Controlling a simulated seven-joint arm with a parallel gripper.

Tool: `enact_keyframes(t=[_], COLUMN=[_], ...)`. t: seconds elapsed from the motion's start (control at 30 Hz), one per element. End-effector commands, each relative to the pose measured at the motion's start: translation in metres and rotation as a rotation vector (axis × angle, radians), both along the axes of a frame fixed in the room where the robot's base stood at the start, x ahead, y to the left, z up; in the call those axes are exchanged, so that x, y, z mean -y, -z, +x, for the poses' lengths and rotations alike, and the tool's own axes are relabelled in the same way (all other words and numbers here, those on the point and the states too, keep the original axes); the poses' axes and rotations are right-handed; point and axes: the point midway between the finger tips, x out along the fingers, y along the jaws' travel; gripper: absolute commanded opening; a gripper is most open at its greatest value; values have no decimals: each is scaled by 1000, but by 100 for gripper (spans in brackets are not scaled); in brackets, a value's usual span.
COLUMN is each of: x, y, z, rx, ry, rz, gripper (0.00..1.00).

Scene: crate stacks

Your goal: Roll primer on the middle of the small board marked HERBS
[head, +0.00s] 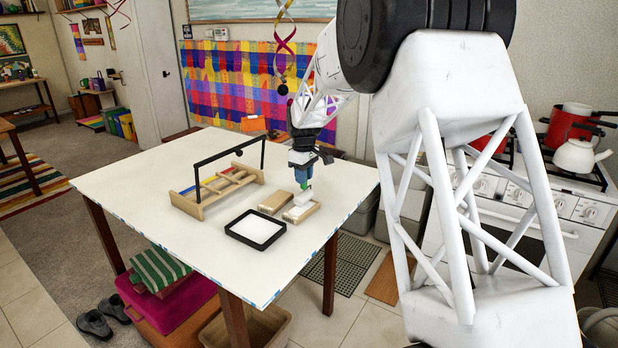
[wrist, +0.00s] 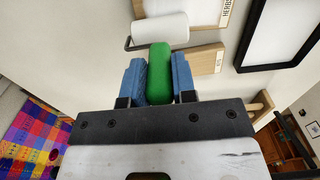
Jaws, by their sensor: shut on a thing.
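My gripper (head: 303,174) has blue fingers shut on the green handle (wrist: 159,75) of a paint roller. The roller's white sleeve (wrist: 160,30) lies ahead of the fingertips in the wrist view. In the head view the roller (head: 303,198) is low over the small boards; I cannot tell whether it touches one. The HERBS board (wrist: 226,10) has a wooden edge with its label and a white face, cut off at the top of the wrist view. It appears as the right-hand board (head: 301,213) in the head view. A second, bare wooden board (wrist: 205,60) lies beside it, its label unreadable.
A black-rimmed tray (head: 243,240) with a white inside lies left of the boards, nearer the table's front edge. A wooden rack (head: 217,188) with a black bar stands further left. The white tabletop (head: 150,185) is clear around them. A stove (head: 500,205) stands at right.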

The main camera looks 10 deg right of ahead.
Motion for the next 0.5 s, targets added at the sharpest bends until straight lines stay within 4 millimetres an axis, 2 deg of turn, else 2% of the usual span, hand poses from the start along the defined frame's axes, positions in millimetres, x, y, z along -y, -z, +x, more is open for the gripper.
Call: enact_keyframes(t=[0.1, 0.17, 0.5], x=[-3, -3, -3], y=[-6, -22, -51], z=[3, 3, 3], rx=[0, 3, 1], ry=[0, 0, 0], rz=[0, 0, 0], gripper=[0, 0, 0])
